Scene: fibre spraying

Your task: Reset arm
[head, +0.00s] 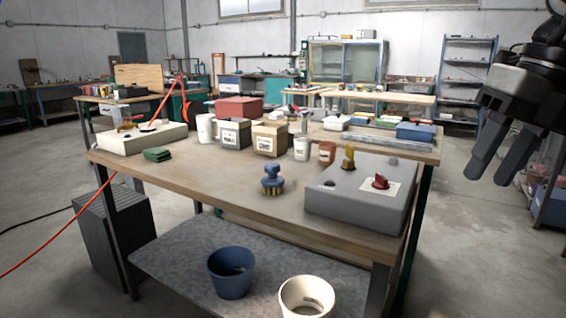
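My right gripper (489,174) hangs at the upper right of the head view, in the air beyond the right end of the workbench (215,183). Its two dark fingers point down and to the left, with a gap between them and nothing held. It is apart from the bench and everything on it. My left gripper is not in view.
A grey control box (345,207) with a red knob sits at the bench's right end. A blue-handled brush (272,178) stands mid-bench. Blue (231,278) and cream (306,298) buckets stand on the lower shelf. A red cable (57,235) runs left.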

